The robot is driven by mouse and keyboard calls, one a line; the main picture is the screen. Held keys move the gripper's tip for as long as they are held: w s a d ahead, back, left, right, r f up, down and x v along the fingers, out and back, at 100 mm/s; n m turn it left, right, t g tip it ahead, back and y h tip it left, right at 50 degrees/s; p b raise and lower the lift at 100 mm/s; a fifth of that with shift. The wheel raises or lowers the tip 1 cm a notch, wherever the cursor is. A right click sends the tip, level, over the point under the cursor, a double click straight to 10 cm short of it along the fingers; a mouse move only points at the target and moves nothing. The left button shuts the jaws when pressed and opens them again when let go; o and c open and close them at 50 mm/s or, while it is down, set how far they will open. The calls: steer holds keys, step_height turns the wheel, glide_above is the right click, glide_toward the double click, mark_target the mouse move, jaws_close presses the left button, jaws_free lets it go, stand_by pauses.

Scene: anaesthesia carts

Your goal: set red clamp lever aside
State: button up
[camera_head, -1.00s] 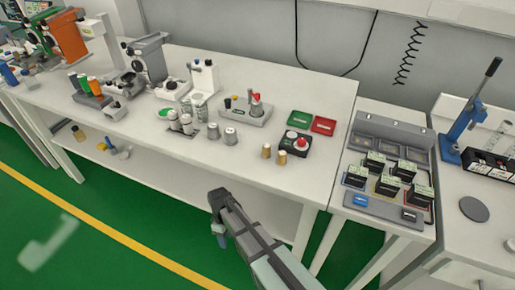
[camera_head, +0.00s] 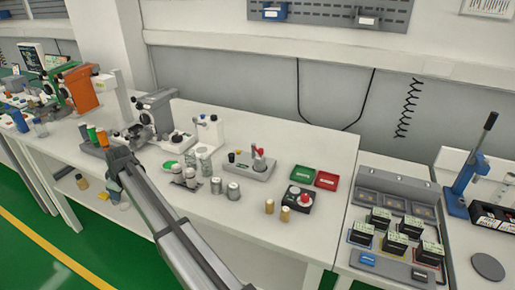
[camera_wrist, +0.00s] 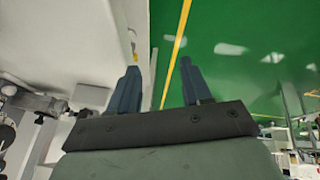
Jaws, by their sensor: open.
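A small red part (camera_head: 260,150), possibly the clamp lever, stands upright on a grey fixture (camera_head: 240,169) in the middle of the bench in the head view. Its exact shape is too small to make out. My gripper (camera_head: 112,188) is at the front edge of the bench, well to the left of that fixture, and its fingers are small and partly hidden there. In the wrist view my gripper (camera_wrist: 158,90) has its two dark blue fingers wide apart with nothing between them. The red part is not seen in the wrist view.
Green (camera_head: 302,174) and red (camera_head: 327,180) trays lie right of the fixture. A black box with a red button (camera_head: 300,197) sits in front of them. Metal cylinders (camera_head: 232,191) stand near the front edge.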

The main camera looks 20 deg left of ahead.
steer(key=w+d+r+m+h, duration=0.1)
steer(key=w+d+r+m, duration=0.1)
steer(key=w+d+r, duration=0.3)
steer(key=w+d+r+m+h, duration=0.1)
steer(key=w+d+r, duration=0.15)
steer(key=w, duration=0.45)
step_height(320, 180, up, 15)
steer(key=m+g+h, duration=0.1)
steer(key=m+h, duration=0.2)
steer(key=m, duration=0.7)
glide_above(261, 149)
step_height(261, 149, down, 13)
steer(key=shift+w+f, duration=0.15)
steer(key=shift+c, duration=0.5)
jaws_close()
